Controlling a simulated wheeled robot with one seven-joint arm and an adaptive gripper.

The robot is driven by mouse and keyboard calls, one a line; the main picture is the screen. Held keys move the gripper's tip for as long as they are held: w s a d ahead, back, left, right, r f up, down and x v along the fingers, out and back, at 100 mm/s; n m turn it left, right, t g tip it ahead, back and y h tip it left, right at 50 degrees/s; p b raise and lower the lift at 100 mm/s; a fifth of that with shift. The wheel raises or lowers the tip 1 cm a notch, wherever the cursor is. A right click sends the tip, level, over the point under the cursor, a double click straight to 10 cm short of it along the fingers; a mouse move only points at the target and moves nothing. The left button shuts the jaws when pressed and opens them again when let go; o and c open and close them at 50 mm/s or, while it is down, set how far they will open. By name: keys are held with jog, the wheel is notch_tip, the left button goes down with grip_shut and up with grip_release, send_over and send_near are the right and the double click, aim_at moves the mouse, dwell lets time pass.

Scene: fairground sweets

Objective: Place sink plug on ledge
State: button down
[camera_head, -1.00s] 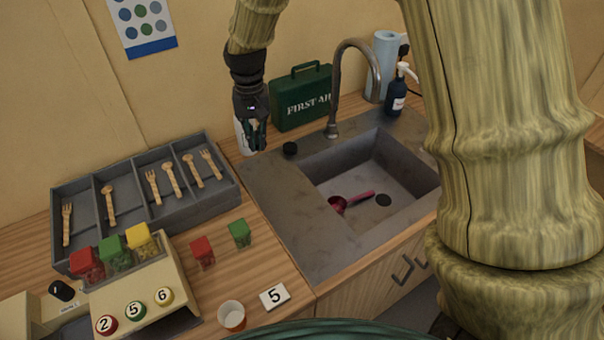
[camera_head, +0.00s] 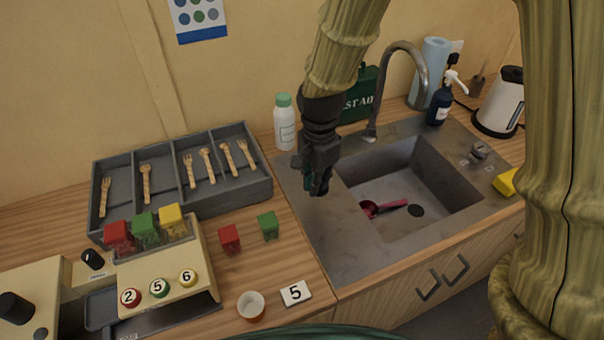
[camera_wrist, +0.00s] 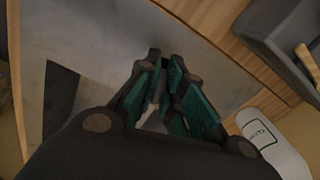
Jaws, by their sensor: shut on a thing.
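My gripper (camera_head: 318,188) points down over the grey sink ledge (camera_head: 330,235), left of the basin. It also shows in the wrist view (camera_wrist: 166,68), with its teal-padded fingers drawn close together at the tips.
A pink scoop (camera_head: 385,207) lies in the basin. A white bottle (camera_head: 284,125) stands behind left of my gripper. A cutlery tray (camera_head: 180,190) is left. The front-left ledge is clear.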

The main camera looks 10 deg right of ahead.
jog(key=s+m, duration=0.1)
jog(key=s, duration=0.1)
jog(key=s+m, duration=0.1)
jog(key=m, duration=0.1)
jog(key=shift+s+a+f, duration=0.15)
jog(key=shift+s+f, duration=0.25)
jog(key=p, duration=0.5)
send_over(300, 174)
jog(key=shift+s+f, duration=0.1)
jog(key=shift+f, duration=0.55)
jog(key=shift+f+p, duration=1)
jog(key=shift+f, duration=0.85)
jog(key=shift+f, duration=0.25)
jog(key=c, duration=1.5)
grip_release()
jog(key=shift+c, duration=0.2)
notch_tip(300, 174, up, 12)
jog(key=b, duration=0.3)
jog(key=shift+r, duration=0.25)
